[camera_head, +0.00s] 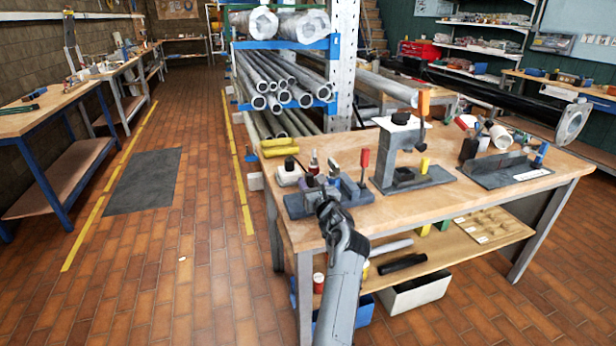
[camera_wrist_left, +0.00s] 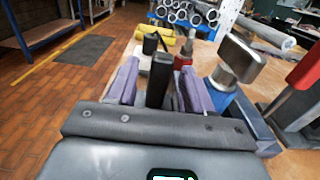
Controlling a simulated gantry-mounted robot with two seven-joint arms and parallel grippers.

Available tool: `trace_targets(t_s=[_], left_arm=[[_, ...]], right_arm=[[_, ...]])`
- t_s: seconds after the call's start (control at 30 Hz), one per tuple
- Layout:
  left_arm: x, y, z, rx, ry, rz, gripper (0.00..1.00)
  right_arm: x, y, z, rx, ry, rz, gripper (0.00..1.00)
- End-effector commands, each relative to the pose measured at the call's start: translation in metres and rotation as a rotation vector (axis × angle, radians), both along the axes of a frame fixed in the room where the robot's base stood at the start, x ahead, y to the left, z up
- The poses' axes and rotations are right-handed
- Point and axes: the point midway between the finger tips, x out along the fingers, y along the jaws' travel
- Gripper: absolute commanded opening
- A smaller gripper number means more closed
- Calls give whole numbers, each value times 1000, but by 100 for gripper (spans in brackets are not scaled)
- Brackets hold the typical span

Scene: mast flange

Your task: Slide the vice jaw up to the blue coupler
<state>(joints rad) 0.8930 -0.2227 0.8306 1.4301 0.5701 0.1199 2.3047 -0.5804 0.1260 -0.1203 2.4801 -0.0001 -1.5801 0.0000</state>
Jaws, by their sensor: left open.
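My left gripper (camera_head: 330,207) is at the near left corner of the workbench, over the grey vice base (camera_head: 297,208). In the left wrist view the gripper (camera_wrist_left: 159,75) is open. A dark upright post (camera_wrist_left: 160,88), apparently on the vice jaw, stands between its two purple-padded fingers; I cannot tell whether they touch it. Right of the fingers is a metal cylinder on a blue block (camera_wrist_left: 222,97), which looks like the blue coupler. In the head view a metal cylinder (camera_head: 334,169) stands right of the post. The gripper hides the lower jaw. My right gripper is not in view.
A red-handled clamp (camera_head: 365,160) stands close right of the vice. A grey press (camera_head: 398,150) stands further right. Floor left of the bench is clear.

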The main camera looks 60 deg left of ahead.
Motion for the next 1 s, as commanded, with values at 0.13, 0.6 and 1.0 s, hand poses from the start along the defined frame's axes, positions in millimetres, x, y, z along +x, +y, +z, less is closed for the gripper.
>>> trace_targets(t_s=[0.13,0.6,1.0], left_arm=[[-7,-27,1,-1,0,-1,51],[-18,-61,0,0,0,1,51],[-18,-61,0,13,46,1,20]], right_arm=[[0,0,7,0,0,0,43],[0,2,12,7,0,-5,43],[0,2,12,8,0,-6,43]])
